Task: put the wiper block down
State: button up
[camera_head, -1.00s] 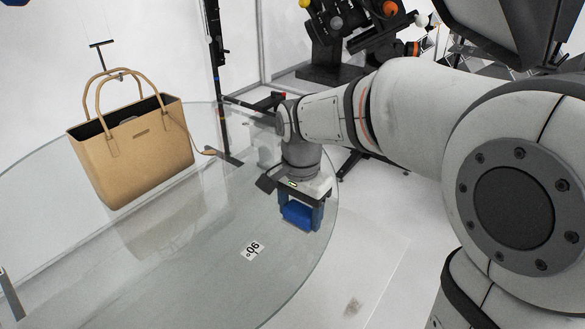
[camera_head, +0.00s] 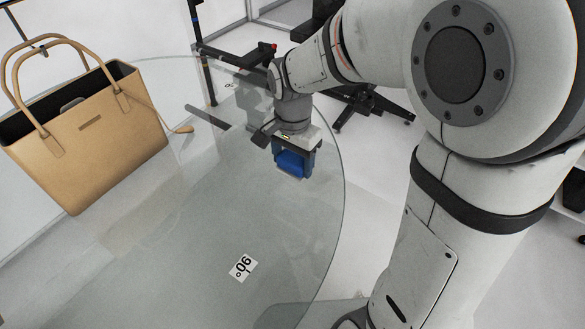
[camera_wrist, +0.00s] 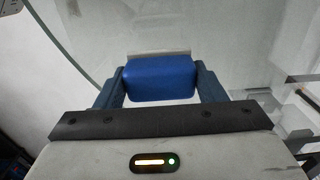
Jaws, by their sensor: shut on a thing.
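The wiper block (camera_head: 291,163) is blue and sits between the fingers of my gripper (camera_head: 292,160), over the glass turntable (camera_head: 200,220) near its right edge. In the wrist view the block (camera_wrist: 160,78) fills the space between the two blue fingers of my gripper (camera_wrist: 161,85), with a pale strip along its far side. My gripper is shut on it and points down. I cannot tell whether the underside of the block touches the glass.
A tan handbag (camera_head: 85,135) stands at the left on the turntable. A black stand (camera_head: 365,103) is beyond the turntable's edge. The glass between bag and block is clear.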

aim_at(294, 159)
jog(key=shift+f, duration=1.95)
jog(key=shift+s, duration=0.1)
jog(key=shift+f, duration=0.2)
jog(key=o, duration=1)
jog(key=shift+d+r, duration=0.1)
jog(key=shift+r, duration=3.85)
jog(key=shift+s+d+r+n+t, duration=0.5)
jog(key=shift+s+d+n, duration=0.75)
jog(key=shift+s+d, duration=0.8)
jog(key=shift+s+d+r+n+t, duration=0.45)
jog(key=shift+s+d+n, duration=0.75)
jog(key=shift+s+d, duration=0.8)
jog(key=shift+s+d+r+n+t, duration=0.45)
jog(key=shift+s+d+n, duration=0.8)
jog(key=shift+s+d, duration=0.75)
jog(key=shift+f, duration=0.1)
